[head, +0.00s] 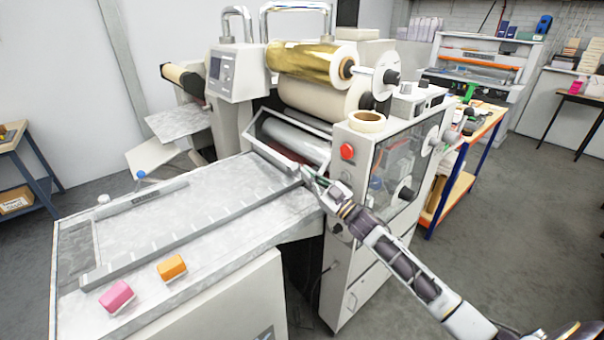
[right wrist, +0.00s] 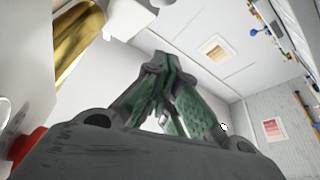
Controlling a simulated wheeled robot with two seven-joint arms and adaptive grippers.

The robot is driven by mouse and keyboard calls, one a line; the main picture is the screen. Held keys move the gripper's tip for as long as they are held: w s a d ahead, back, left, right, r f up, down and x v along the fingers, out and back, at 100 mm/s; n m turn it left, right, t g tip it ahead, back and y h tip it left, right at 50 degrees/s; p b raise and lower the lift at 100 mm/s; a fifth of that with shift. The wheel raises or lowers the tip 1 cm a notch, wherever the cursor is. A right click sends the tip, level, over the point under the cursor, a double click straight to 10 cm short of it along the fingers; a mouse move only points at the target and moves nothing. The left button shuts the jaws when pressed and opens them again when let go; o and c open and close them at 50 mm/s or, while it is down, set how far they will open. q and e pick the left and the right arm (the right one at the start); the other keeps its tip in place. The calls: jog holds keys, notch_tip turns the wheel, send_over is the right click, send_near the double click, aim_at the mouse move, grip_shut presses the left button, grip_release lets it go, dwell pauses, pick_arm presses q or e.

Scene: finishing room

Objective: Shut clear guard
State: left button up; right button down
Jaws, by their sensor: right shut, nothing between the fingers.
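The clear guard (head: 274,154) is a see-through panel in a pale frame, at the mouth of the laminating machine (head: 366,140), in front of the grey roller. It slants out toward the feed table (head: 215,200); how far it stands open is hard to tell. My right gripper (head: 308,172) is shut and empty, at the guard's lower right corner; I cannot tell whether it touches. In the right wrist view its green-padded fingers (right wrist: 165,85) come together, and the guard does not show. My left gripper is not in view.
A red button (head: 347,152) and a tape roll (head: 367,121) are on the machine's right housing, close to my right arm. The gold roll (head: 305,62) is above the guard. A pink block (head: 117,296) and an orange block (head: 172,267) lie on the feed table.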

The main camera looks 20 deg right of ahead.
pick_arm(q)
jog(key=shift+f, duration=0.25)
pick_arm(e)
jog(key=shift+v, duration=1.2)
jog(key=shift+d, duration=0.2)
jog(key=shift+r, duration=0.15)
